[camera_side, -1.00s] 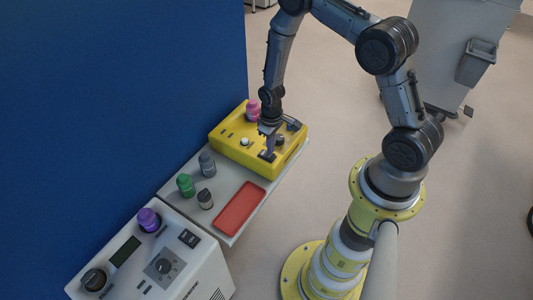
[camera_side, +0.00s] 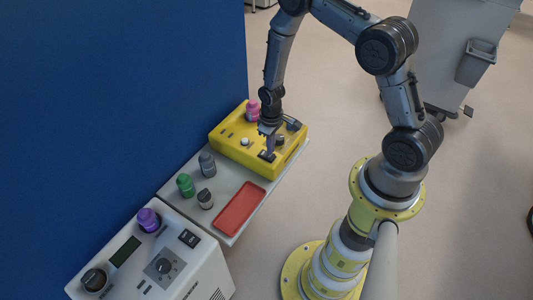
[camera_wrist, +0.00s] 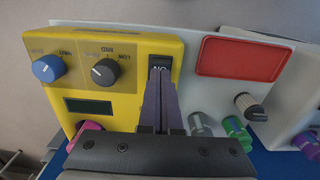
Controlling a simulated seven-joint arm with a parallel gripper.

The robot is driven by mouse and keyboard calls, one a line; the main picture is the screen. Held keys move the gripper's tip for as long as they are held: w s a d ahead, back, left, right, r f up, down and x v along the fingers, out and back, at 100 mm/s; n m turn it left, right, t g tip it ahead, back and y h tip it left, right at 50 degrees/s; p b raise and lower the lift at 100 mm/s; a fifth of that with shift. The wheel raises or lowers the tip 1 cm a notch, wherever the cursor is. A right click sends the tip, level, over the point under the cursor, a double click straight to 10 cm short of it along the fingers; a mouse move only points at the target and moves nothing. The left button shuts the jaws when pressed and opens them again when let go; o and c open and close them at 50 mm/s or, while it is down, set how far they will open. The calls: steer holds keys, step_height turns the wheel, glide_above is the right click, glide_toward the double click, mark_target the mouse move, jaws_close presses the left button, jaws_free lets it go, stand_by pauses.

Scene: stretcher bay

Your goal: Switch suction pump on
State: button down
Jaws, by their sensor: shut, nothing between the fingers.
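The suction pump looks to be the yellow box (camera_side: 232,146) at the back end of the grey shelf; it also fills the left of the wrist view (camera_wrist: 130,110). A black rocker switch (camera_wrist: 160,62) with white lettering sits near its edge; it also shows in the side view (camera_side: 266,157). My gripper (camera_wrist: 161,78) is shut and empty, its fingers pointing at the switch. The fingertips overlap the switch's lower part in the wrist view; whether they touch it, I cannot tell. In the side view my gripper (camera_side: 270,150) is low over the yellow box.
A blue knob (camera_wrist: 47,69), a black knob (camera_wrist: 105,72) and a dark display (camera_wrist: 88,106) are on the yellow box. A pink-capped item (camera_side: 253,112) stands on it. A red tray (camera_side: 240,208), several bottles and a white device (camera_side: 205,262) lie toward the front. A blue wall is behind.

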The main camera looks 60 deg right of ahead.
steer(key=shift+f, duration=0.95)
stand_by(0.7)
steer(key=shift+r, duration=3.5)
